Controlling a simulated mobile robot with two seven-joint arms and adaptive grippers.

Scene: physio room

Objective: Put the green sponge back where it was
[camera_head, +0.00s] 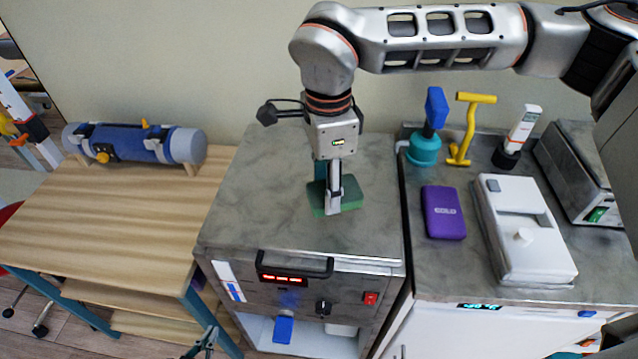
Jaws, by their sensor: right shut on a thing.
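The green sponge (350,197) is at the middle of the grey top of the cabinet with the red display. My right gripper (332,203) comes down from above and is shut on the sponge, with a light finger in front of it. The sponge is at or just above the surface; I cannot tell whether it touches. The gripper hides part of it. A small dark shape at the bottom edge appears to be the tip of my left gripper (204,343); its fingers are too unclear to read.
The grey cabinet top (257,195) is otherwise clear. On the right counter stand a purple box (442,212), a white device (526,238), a teal holder with a blue head (424,150), a yellow handle (467,128) and a white bottle-like item (520,131). A blue roll (150,145) lies on the wooden table (100,220).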

